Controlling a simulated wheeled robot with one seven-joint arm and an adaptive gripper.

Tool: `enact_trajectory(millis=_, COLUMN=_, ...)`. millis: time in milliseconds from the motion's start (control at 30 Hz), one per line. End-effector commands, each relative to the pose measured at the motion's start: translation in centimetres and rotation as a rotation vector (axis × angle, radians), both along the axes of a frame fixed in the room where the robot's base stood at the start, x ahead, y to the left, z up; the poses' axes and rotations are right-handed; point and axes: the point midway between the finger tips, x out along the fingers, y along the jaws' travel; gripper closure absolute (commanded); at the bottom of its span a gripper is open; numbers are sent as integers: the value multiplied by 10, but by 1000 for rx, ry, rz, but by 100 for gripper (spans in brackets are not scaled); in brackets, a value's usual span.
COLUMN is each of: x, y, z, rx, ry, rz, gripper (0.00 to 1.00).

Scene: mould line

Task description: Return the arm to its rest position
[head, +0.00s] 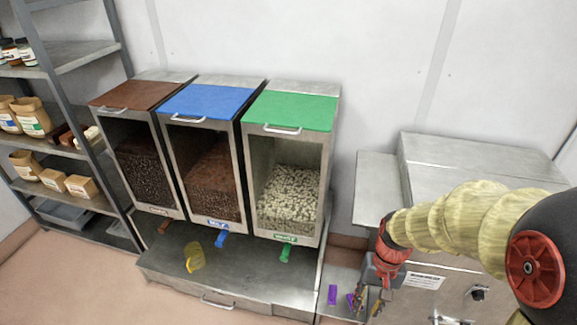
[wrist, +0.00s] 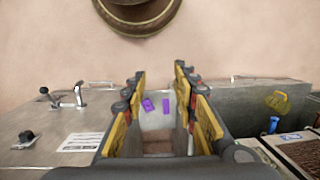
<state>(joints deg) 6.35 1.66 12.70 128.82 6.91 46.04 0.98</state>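My arm reaches in from the right edge in the head view, in a pale yellow sleeve with a black and red joint. My gripper (head: 368,302) points downward in front of the steel cabinet at the right. In the wrist view my gripper (wrist: 160,78) has its two yellow-padded fingers spread apart. Nothing is held between them. Two small purple pieces show beyond the fingers on a pale surface: one piece (wrist: 148,104) at the left and another piece (wrist: 166,104) beside it. In the head view one purple piece (head: 332,294) lies left of the gripper.
Three dispensers with a brown lid (head: 133,95), blue lid (head: 208,101) and green lid (head: 292,110) stand on a steel bench (head: 240,275). A yellow scoop (head: 194,256) lies before them. The steel cabinet (head: 470,160) is close beside my arm. Shelving (head: 80,55) stands left.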

Motion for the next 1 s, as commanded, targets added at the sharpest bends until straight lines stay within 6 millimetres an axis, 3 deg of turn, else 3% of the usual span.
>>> enact_trajectory(millis=33, x=-6, y=0, z=23, rx=-10, ry=-31, rz=24, gripper=71)
enact_trajectory(millis=200, x=-30, y=0, z=79, rx=-48, ry=-119, rz=93, gripper=71)
enact_trajectory(millis=400, x=-52, y=0, z=138, rx=-95, ry=-261, rz=143, gripper=71)
enact_trajectory(millis=700, x=-71, y=8, z=222, rx=-135, ry=-532, rz=178, gripper=71)
enact_trajectory(millis=833, x=-74, y=11, z=250, rx=-142, ry=-614, rz=184, gripper=71)
enact_trajectory(millis=1000, x=-76, y=14, z=262, rx=-142, ry=-649, rz=191, gripper=71)
